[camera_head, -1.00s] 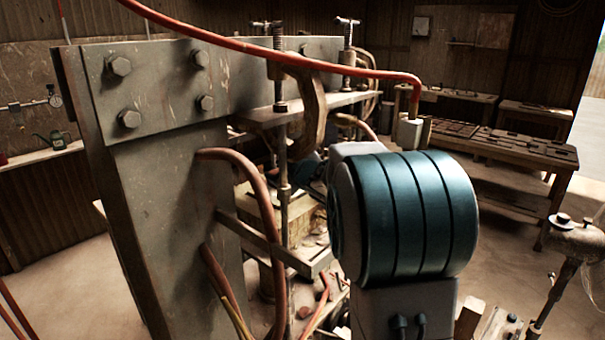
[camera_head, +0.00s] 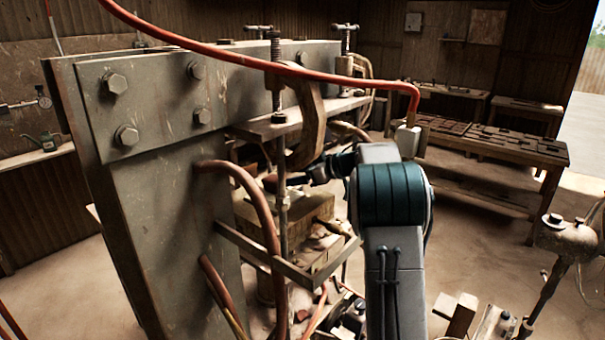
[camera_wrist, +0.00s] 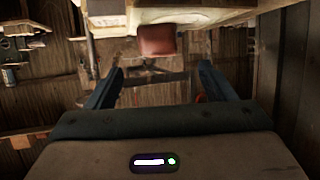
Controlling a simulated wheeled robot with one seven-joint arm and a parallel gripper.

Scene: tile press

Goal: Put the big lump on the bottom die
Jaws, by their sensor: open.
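In the wrist view a reddish-brown lump (camera_wrist: 157,41) shows just past my fingertips, between them from side to side. It meets a pale block (camera_wrist: 180,17) at the top of the picture; I cannot tell whether it rests on it. My gripper (camera_wrist: 161,68) is open, with a wide gap between its two dark fingers and nothing held. In the head view my arm reaches into the press and my gripper (camera_head: 300,180) is small and dark there, near a dark reddish shape (camera_head: 272,184). Below is the pale block (camera_head: 297,212), perhaps the bottom die.
The grey press frame (camera_head: 175,210) stands at the left, with a steel rod (camera_head: 283,215) and bent pipe (camera_head: 262,195) close to my gripper. An upper plate (camera_head: 290,120) hangs above. Small pale pieces (camera_head: 320,232) lie at the block's right. Benches stand behind.

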